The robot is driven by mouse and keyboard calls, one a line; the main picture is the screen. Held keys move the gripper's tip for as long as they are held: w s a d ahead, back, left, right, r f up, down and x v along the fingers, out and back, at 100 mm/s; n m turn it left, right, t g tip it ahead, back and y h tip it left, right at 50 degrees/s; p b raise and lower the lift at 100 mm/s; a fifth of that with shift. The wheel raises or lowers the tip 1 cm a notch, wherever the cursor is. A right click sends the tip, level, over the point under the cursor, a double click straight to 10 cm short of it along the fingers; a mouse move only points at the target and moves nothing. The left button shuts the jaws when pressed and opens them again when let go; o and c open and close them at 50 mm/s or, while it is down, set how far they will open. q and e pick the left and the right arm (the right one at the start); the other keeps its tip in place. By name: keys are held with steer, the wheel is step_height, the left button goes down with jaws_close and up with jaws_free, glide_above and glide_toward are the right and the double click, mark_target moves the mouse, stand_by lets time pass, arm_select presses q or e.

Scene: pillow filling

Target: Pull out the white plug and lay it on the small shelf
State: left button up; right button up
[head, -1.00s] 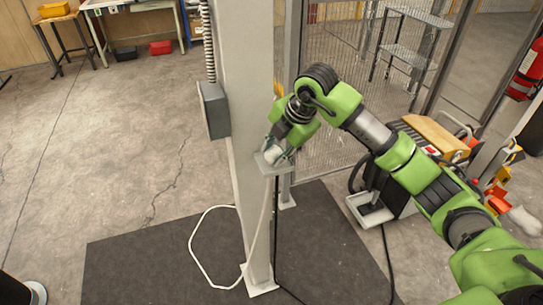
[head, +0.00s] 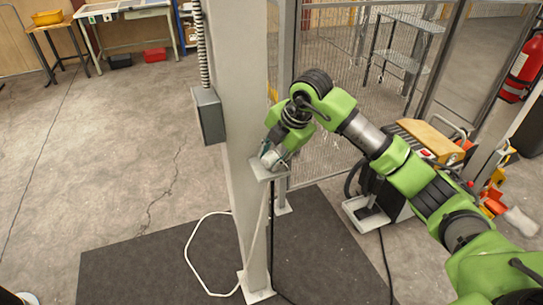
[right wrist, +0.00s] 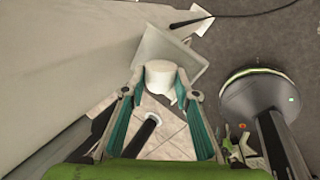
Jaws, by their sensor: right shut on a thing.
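The white plug (right wrist: 160,74) is between the teal-padded fingers of my right gripper (right wrist: 160,92), which is shut on it. In the head view my right gripper (head: 270,155) is low at the small shelf (head: 266,173), a pale plate on the grey column. The plug is mostly covered by the fingers there. In the right wrist view the shelf (right wrist: 165,45) lies just beyond the plug; I cannot tell whether they touch. My left gripper is not in view.
The grey column (head: 240,90) carries a grey box (head: 208,115) on its left side. A white cable (head: 187,250) hangs beside the column and loops onto the dark mat (head: 135,270). A mesh fence (head: 335,75) stands behind, and a machine (head: 440,140) stands right.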

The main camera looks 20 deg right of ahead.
steer(key=shift+f, duration=0.4)
steer(key=o, duration=1.2)
steer(key=o, duration=0.6)
steer(key=shift+s, duration=0.1)
steer(key=shift+r, duration=0.1)
steer(key=shift+r+p, duration=2.4)
steer(key=shift+r, duration=1.6)
